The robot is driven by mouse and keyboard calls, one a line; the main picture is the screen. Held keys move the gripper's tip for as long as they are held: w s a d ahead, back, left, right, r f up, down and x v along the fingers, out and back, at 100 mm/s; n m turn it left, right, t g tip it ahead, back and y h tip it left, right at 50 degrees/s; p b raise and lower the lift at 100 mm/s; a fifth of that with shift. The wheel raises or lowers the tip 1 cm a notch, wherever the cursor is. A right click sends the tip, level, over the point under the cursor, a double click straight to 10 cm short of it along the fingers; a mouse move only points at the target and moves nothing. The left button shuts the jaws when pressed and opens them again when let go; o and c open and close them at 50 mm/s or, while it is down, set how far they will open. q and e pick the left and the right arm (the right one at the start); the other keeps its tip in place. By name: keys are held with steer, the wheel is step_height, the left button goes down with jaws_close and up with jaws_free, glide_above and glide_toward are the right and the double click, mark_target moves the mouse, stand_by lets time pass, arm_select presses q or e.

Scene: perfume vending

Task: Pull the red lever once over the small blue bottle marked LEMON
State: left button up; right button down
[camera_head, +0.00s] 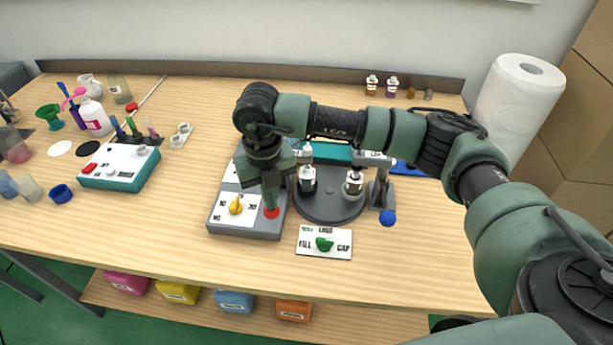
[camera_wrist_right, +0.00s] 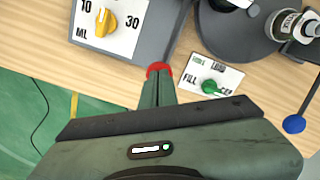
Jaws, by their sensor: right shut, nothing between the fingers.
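The red lever's round knob (camera_head: 271,212) shows at the front right of the grey dosing machine (camera_head: 245,230). In the right wrist view the red knob (camera_wrist_right: 159,68) lies right at the tips of my right gripper (camera_wrist_right: 158,82), partly hidden by them. In the head view my right gripper (camera_head: 270,203) points down, shut and empty, just above or against the knob; I cannot tell if they touch. Small bottles (camera_head: 307,181) stand on the dark round turntable (camera_head: 330,211). I cannot read LEMON or make out a blue bottle there. My left gripper is out of view.
A yellow dial (camera_head: 236,205) sits left of the knob. A white panel with a green selector (camera_head: 324,244) lies to the right. A blue ball knob (camera_head: 388,218) is farther right. The front table strip is clear. Coloured bins (camera_head: 234,301) stand below.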

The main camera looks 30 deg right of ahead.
steer(key=shift+r+p, duration=1.3)
steer(key=shift+r, duration=1.65)
steer(key=shift+f, duration=0.1)
